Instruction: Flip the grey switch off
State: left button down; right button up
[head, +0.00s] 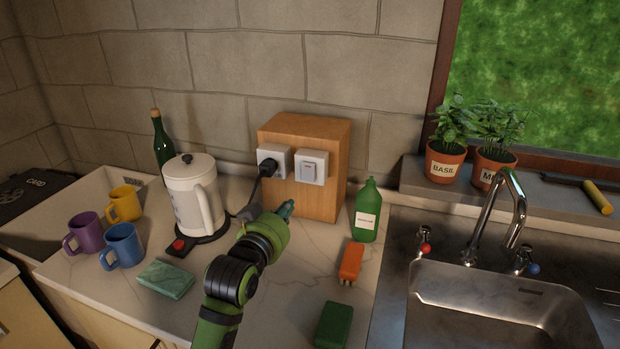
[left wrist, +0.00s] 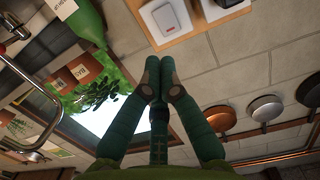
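The switch (head: 312,167) is a pale grey-white square plate with a rocker that has a pinkish mark, on the front of a wooden block (head: 330,200). It also shows at the top of the left wrist view (left wrist: 166,17). I cannot tell which way the rocker is tilted. My left gripper (head: 285,210) is below and a little left of the switch, apart from it. In the left wrist view its two fingers (left wrist: 160,75) meet at the tips, shut with nothing between them. My right gripper is in neither view.
A socket with a black plug (head: 268,167) is left of the switch. A white kettle (head: 194,200) and several mugs stand left, a green bottle (head: 367,212) right. An orange brush-like object (head: 351,262), green block (head: 334,325) and cloth (head: 166,279) lie in front. The sink (head: 500,305) is right.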

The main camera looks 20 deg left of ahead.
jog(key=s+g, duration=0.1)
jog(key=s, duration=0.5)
pick_arm(q)
jog(key=p, duration=0.2)
send_near(310, 178)
jog(key=w, duration=0.4)
jog(key=w+p, duration=0.1)
jog(key=w, duration=0.1)
jog(key=shift+d+f, duration=0.2)
jog(key=shift+f, duration=0.05)
jog(key=shift+w+f, duration=0.15)
jog(key=shift+w, duration=0.35)
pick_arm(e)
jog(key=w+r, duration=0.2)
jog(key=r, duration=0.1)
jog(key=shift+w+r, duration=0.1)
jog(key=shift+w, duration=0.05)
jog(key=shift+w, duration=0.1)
